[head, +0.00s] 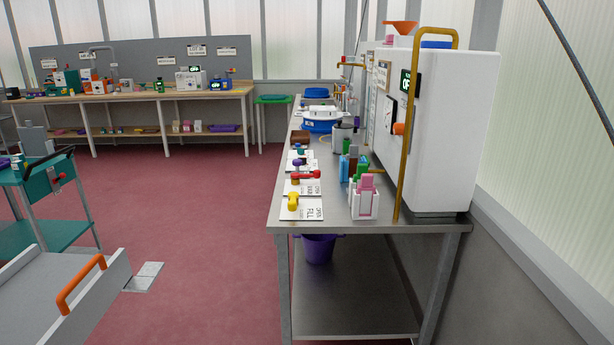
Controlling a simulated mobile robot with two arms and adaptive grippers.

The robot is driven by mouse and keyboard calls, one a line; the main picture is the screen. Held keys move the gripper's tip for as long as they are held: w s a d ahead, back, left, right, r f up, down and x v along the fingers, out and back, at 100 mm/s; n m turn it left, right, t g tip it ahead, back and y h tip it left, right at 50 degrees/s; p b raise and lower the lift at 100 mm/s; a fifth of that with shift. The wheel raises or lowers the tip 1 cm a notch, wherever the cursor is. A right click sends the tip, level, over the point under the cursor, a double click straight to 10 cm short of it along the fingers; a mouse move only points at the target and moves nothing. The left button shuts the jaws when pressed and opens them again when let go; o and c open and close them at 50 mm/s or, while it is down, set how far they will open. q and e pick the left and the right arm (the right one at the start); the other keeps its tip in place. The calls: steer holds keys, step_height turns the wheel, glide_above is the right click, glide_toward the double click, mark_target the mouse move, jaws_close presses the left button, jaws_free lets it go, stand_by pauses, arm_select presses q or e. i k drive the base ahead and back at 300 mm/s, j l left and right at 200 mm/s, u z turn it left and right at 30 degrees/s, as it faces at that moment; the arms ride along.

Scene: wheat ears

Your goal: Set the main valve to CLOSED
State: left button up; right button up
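A row of small valves on white label plates runs along the left edge of the steel bench (345,228). The red valve (307,175) has a lever pointing right; the small print on its plate (308,188) seems to read MAIN, with OPEN above it. Its exact setting is too small to tell. In front of it is a yellow valve (293,200) on a plate marked FILL. Behind it are a purple valve (298,164) and a blue-green one (300,150). Neither of my grippers is in view.
A white machine (450,130) with a yellow bar stands on the bench's right side. A purple bucket (319,248) is beneath. A teal cart (50,195) and a grey cart with an orange handle (80,283) stand left.

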mark_target(316, 174)
steer(key=i+j+z, duration=0.1)
steer(key=i+j, duration=1.9)
steer(key=j, duration=0.15)
steer(key=l+z, duration=0.05)
